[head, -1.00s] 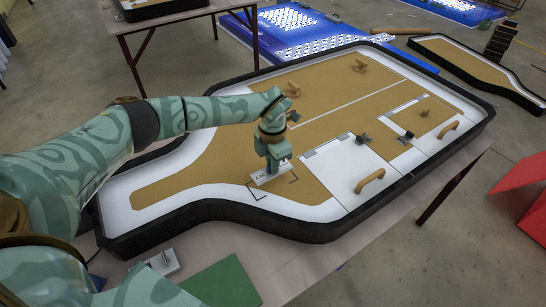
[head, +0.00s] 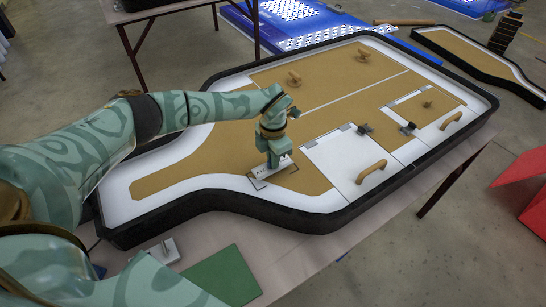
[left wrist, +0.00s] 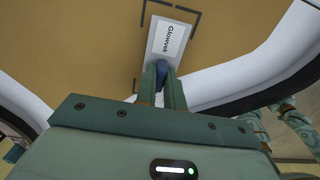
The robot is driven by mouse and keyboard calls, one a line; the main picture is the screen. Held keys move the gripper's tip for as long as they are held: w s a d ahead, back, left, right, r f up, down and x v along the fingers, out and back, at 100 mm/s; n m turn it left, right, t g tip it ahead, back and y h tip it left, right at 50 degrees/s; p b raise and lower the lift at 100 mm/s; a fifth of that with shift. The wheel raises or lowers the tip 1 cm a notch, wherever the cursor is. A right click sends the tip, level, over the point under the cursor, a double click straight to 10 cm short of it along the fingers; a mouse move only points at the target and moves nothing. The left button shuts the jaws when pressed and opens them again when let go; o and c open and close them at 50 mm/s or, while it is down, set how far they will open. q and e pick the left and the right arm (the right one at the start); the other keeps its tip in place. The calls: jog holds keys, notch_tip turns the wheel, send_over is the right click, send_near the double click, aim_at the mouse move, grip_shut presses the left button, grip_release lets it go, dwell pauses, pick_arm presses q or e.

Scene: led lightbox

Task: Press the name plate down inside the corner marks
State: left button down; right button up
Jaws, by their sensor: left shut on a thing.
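The name plate (left wrist: 168,45) is a small white plate with a dark-lettered label, in the left wrist view. A blue grip piece (left wrist: 162,72) on it sits between my left fingers. My left gripper (head: 273,160) is shut on it, pointing down at the brown panel. The plate (head: 260,172) shows partly under the fingers in the head view. Black corner marks (left wrist: 198,14) lie around it; its far end is between the two far marks. I cannot tell whether the plate touches the panel. My right gripper is not in view.
The panel lies in a black-rimmed tray (head: 190,213) on a table. Tan handles (head: 371,172) and small knobs stand on it to the right. A green sheet (head: 222,275) and a white piece with a peg (head: 164,250) lie in front of the tray.

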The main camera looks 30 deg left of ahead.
pick_arm(q)
jog(key=shift+f+b, duration=0.55)
jog(key=shift+f, duration=0.7)
dwell(0.3)
jog(key=c, duration=1.4)
grip_release()
notch_tip(320, 180, up, 8)
jog(key=p, duration=0.6)
jog(key=shift+r, duration=0.1)
